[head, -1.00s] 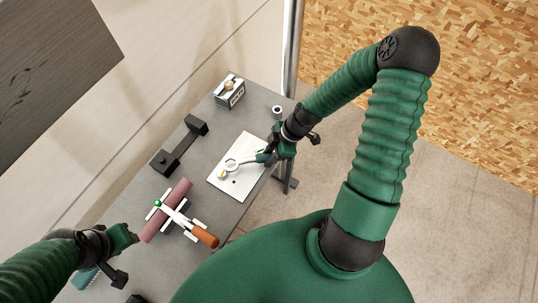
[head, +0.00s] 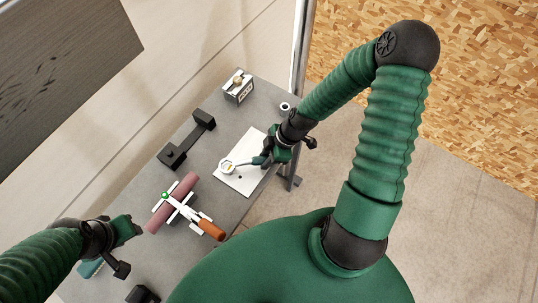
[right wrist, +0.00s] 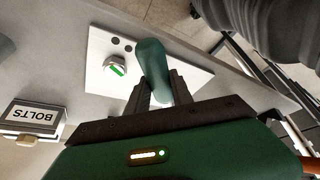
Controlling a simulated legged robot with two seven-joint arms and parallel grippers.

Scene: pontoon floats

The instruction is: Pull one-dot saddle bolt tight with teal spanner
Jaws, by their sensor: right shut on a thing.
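The teal spanner (head: 257,160) has its handle in my right gripper (head: 268,156), which is shut on it. Its pale ring end (head: 228,166) lies over the white plate (head: 232,183). A yellowish piece, apparently a bolt head, shows inside the ring; whether the ring is fully seated is unclear. In the right wrist view the handle (right wrist: 152,68) stands between the fingers and hides much of the spanner. Beside it is a pale piece with a green stripe (right wrist: 115,68), near two dark dots on the plate. My left gripper (head: 128,229) is empty near the table's front left; its jaw gap is unclear.
A box labelled BOLTS (head: 238,87) stands at the back. A small grey ring (head: 285,106) is near the right edge.

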